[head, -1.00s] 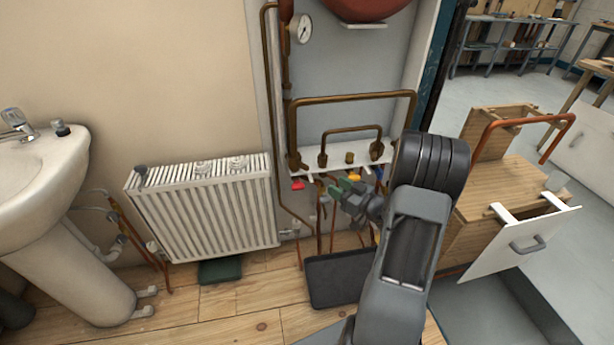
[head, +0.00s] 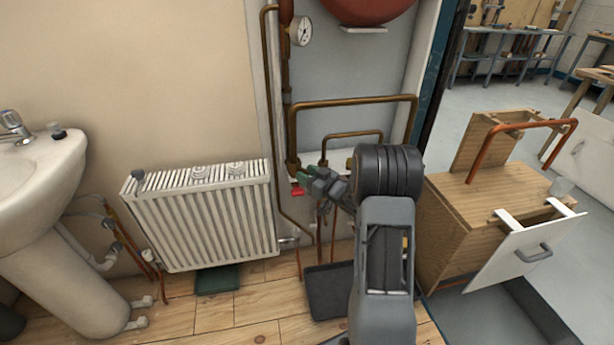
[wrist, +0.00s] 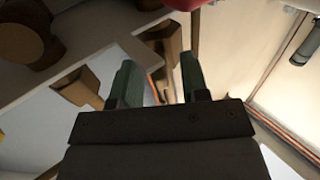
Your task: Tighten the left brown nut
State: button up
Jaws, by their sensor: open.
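A brown nut (head: 293,164) sits at the foot of the large copper pipe's left leg, on the white manifold. My gripper (head: 303,182) is just below and right of it in the head view, its green fingertips pointing left. In the wrist view the two green fingers (wrist: 157,78) stand apart with nothing seen gripped between them. A brown fitting (wrist: 172,48) shows beyond the gap, near the right finger; I cannot tell which nut it is. Another brown nut (wrist: 77,86) lies left of the left finger. My arm hides the manifold's right part in the head view.
A red valve handle (head: 297,192) is just below the fingertips. The white radiator (head: 200,215) is to the left, a pressure gauge (head: 301,31) above. A wooden cabinet (head: 470,220) with a copper pipe on it stands right. A dark tray (head: 325,290) lies on the floor.

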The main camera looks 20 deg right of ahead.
grip_shut()
dwell(0.4)
